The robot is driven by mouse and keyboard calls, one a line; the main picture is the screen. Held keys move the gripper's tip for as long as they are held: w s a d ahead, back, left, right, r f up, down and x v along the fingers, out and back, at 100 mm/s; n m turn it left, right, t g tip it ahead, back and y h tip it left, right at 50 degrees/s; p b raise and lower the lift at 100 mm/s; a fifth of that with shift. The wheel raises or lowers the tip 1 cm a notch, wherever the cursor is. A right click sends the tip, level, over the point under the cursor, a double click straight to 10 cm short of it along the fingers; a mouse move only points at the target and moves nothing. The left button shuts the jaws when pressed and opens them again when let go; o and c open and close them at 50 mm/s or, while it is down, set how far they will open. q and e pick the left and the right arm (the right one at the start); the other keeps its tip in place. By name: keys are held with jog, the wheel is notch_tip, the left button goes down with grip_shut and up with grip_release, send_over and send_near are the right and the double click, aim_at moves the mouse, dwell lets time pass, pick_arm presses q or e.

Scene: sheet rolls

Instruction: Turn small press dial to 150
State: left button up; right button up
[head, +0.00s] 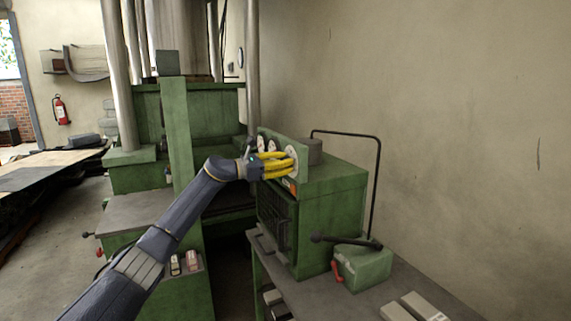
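The green press control panel (303,156) carries several round white dials in a row. Two white dials (271,145) show at its left part, and another white dial (292,152) shows at the right end. My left gripper (287,164) has yellow fingers that reach to the face of this right-end dial and partly cover it. The fingers show some space between them, but I cannot tell whether they are closed on a knob. The dial's number marks are too small to read. My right gripper is not in view.
The panel stands on a green cabinet (335,190). A small green box (363,267) with a black lever and red handle sits on the grey bench below. A bent black rod (376,185) rises beside the cabinet. The large green press (178,130) stands behind my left arm.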

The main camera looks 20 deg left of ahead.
pick_arm(q)
jog(key=o, duration=0.7)
jog(key=shift+r, duration=0.1)
jog(key=shift+c, duration=0.2)
jog(key=v, duration=1.2)
